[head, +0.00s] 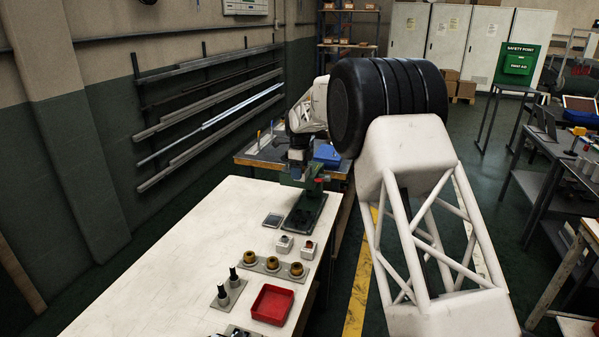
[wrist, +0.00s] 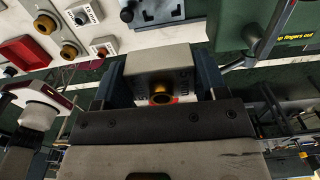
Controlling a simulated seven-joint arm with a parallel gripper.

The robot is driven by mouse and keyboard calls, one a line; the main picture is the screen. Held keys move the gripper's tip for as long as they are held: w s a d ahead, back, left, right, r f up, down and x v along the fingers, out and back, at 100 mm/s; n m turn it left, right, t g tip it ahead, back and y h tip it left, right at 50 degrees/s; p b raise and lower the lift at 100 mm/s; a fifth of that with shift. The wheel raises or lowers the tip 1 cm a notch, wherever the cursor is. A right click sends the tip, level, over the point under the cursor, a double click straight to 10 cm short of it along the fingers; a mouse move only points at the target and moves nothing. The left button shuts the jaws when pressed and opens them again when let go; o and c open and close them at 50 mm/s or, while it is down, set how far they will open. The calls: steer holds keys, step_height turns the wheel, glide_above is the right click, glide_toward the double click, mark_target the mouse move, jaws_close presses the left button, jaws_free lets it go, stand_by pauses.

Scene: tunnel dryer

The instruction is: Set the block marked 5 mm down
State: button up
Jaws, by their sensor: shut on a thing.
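My gripper (wrist: 161,78) is shut on a pale grey block (wrist: 158,58), with one dark finger on each side in the wrist view. The block has a brass-ringed hole in the face toward the camera. Dark lettering beside the hole looks like "5 mm" but is partly in shadow. In the head view my gripper (head: 297,163) is at the far end of the white table (head: 160,270), by the green press. The held block cannot be made out clearly there.
The green press (wrist: 262,28) stands close to my gripper, its dark base (head: 305,212) on the table. Two small pale blocks (head: 284,244) (head: 307,249), brass bushes (head: 272,263), a pin plate (head: 229,292) and a red tray (head: 271,304) stand nearer. The table's left side is clear.

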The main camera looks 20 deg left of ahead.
steer(key=shift+a, duration=0.1)
stand_by(0.3)
glide_above(271, 220)
step_height(271, 220, down, 10)
steer(key=shift+r, duration=0.25)
steer(key=shift+f, duration=0.1)
steer(key=shift+f, duration=3)
steer(key=shift+f, duration=1.85)
steer(key=shift+f, duration=0.1)
steer(key=o, duration=1.1)
steer(key=shift+f, duration=0.1)
steer(key=shift+o, duration=0.2)
